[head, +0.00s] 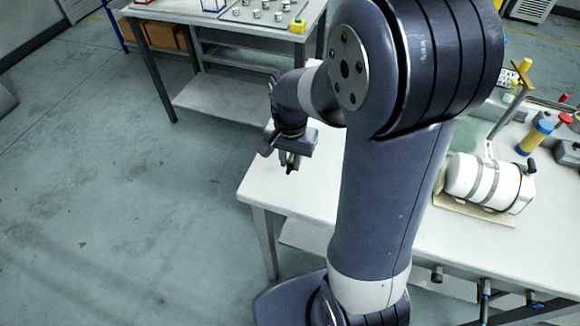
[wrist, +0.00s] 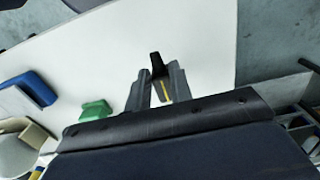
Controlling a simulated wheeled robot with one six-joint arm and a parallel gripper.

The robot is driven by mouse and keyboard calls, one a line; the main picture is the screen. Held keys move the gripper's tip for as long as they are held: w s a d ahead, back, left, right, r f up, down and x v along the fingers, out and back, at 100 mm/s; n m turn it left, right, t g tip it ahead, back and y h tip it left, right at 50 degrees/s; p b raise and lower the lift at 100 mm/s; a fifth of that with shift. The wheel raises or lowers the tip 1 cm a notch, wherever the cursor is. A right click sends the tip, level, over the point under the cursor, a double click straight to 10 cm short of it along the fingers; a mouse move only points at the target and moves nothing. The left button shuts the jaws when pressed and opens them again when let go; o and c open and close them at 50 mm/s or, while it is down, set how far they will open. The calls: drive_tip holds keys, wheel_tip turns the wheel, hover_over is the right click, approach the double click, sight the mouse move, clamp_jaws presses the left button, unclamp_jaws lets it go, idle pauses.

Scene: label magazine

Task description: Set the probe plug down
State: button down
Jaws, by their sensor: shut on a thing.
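My gripper (head: 290,163) is over the left end of the white table (head: 295,197) in the head view. It points down, and the wrist view shows its two fingers (wrist: 158,74) closed around a small dark plug. The probe plug (wrist: 156,63) has a black end standing out past the fingertips and a thin yellow strip between the fingers. Most of its body is hidden by the fingers. In the head view only a small dark tip shows beneath the gripper. I cannot tell whether the plug touches the tabletop.
In the wrist view a green block (wrist: 96,110) and a blue block (wrist: 38,90) lie to the left. In the head view a strapped white cylinder (head: 487,183) lies at the right. Another table (head: 225,12) stands behind.

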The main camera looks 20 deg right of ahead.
sight(290, 170)
drive_tip(key=shift+f, duration=2.2)
drive_tip(key=shift+f, duration=0.15)
drive_tip(key=c, duration=1.3)
unclamp_jaws()
drive_tip(key=shift+o, duration=0.2)
wheel_tip(290, 170, up, 12)
drive_tip(key=shift+r, duration=0.2)
